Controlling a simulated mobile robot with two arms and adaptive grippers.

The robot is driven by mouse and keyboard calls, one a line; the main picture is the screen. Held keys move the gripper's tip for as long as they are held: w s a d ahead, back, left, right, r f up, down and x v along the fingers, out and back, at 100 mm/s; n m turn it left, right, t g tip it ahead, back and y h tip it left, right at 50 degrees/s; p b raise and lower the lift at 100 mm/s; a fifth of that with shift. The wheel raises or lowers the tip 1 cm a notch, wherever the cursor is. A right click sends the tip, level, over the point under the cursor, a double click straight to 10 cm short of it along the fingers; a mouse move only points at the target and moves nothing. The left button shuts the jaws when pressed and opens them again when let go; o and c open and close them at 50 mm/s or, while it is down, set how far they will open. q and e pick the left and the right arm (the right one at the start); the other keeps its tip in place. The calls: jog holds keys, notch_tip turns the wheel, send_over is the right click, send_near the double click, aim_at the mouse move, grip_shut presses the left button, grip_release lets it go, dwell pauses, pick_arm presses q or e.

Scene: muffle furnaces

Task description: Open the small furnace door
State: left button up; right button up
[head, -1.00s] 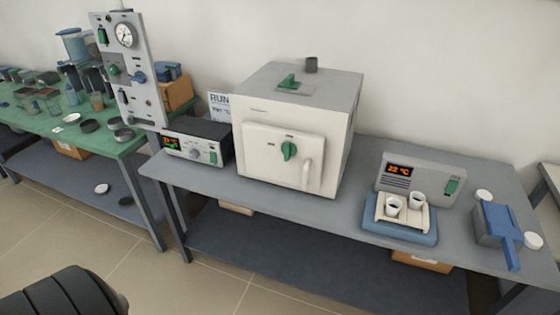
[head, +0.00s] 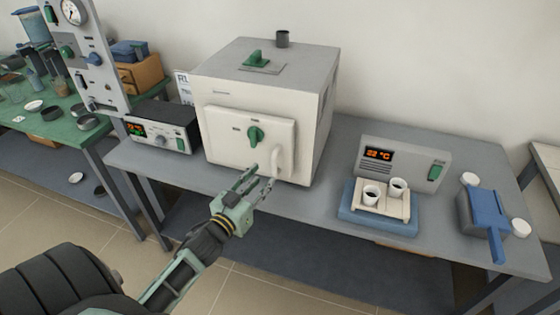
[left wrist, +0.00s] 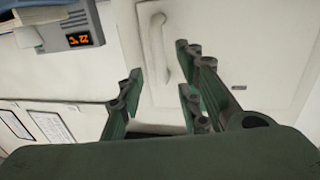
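The small furnace (head: 275,80) is a white box with a grey top standing on the grey bench. Its door (head: 225,145) looks shut and carries a green knob (head: 256,135) and a pale upright handle (head: 278,158). My left gripper (head: 265,174) is open and empty, in front of the door's lower right part near the handle. The left wrist view shows the spread fingers (left wrist: 157,58) with the handle (left wrist: 160,46) beyond and between them on the door (left wrist: 240,45). Whether a finger touches the handle cannot be told. My right gripper is out of view.
A controller box (head: 163,130) stands left of the furnace. The bench front before the furnace is clear.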

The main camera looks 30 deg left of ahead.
aim_at(273, 166)
pick_arm(q)
jog(key=w, duration=0.1)
jog(key=w+r, duration=0.1)
jog(key=shift+w+a+r+p, duration=0.1)
jog(key=shift+w+r+p, duration=0.05)
jog(key=shift+w+p, duration=0.2)
jog(key=w, duration=0.4)
jog(key=shift+w+f, duration=0.25)
jog(key=shift+w, duration=0.2)
grip_shut()
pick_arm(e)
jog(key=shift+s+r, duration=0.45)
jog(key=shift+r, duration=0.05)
